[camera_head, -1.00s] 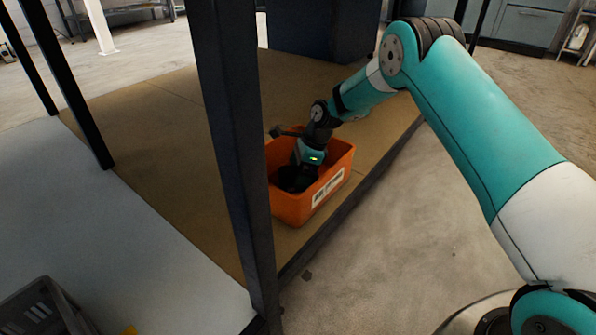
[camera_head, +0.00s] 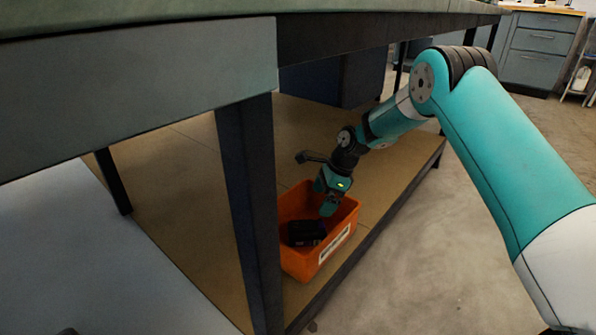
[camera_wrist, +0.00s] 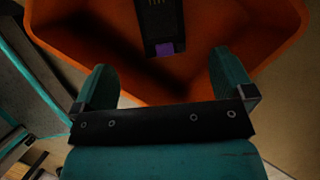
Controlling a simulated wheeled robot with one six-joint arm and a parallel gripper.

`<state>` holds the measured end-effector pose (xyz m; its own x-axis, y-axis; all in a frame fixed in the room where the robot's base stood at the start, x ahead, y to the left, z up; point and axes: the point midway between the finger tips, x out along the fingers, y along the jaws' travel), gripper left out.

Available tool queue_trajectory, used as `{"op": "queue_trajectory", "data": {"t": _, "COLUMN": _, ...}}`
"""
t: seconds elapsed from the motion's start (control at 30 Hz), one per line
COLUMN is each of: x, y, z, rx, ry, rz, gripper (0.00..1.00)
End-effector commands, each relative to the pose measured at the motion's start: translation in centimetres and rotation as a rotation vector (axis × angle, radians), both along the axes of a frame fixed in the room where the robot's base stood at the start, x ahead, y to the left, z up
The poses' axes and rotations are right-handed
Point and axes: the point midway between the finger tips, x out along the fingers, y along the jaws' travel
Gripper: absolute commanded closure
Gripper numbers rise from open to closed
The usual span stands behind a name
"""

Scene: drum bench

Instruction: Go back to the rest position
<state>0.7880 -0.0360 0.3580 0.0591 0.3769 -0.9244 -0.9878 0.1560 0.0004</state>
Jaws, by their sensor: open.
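My gripper (camera_head: 328,208) is over the right part of an orange bin in the head view. In the wrist view my gripper (camera_wrist: 160,85) has its two teal fingers apart, with nothing between them. The orange bin (camera_head: 297,264) stands on the low brown shelf under the bench and has a white label on its front side. A black block-like object (camera_head: 305,233) lies inside it. In the wrist view the orange bin (camera_wrist: 85,40) fills the upper part, and the black object (camera_wrist: 158,22) with a purple end lies in it, beyond the fingertips.
The bench top (camera_head: 140,85) overhangs the shelf (camera_head: 185,185), and a dark bench leg (camera_head: 250,210) stands just left of the bin. A dark cabinet (camera_head: 345,80) stands behind. The concrete floor (camera_head: 430,270) on the right is clear.

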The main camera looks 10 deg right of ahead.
Motion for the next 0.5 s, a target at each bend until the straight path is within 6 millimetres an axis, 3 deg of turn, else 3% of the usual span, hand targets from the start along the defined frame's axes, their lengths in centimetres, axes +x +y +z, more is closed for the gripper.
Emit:
{"op": "queue_trajectory", "data": {"t": 0.17, "x": -0.9, "y": -0.1, "z": 1.7, "rx": -0.022, "ry": -0.046, "rz": 0.079, "gripper": 0.0}}
{"op": "queue_trajectory", "data": {"t": 0.27, "x": -2.9, "y": -0.4, "z": 4.5, "rx": -0.073, "ry": -0.131, "rz": 0.241, "gripper": 0.0}}
{"op": "queue_trajectory", "data": {"t": 0.37, "x": -6.4, "y": -1.1, "z": 7.9, "rx": -0.153, "ry": -0.237, "rz": 0.479, "gripper": 0.0}}
{"op": "queue_trajectory", "data": {"t": 0.5, "x": -12.7, "y": -2.4, "z": 11.6, "rx": -0.282, "ry": -0.359, "rz": 0.843, "gripper": 0.0}}
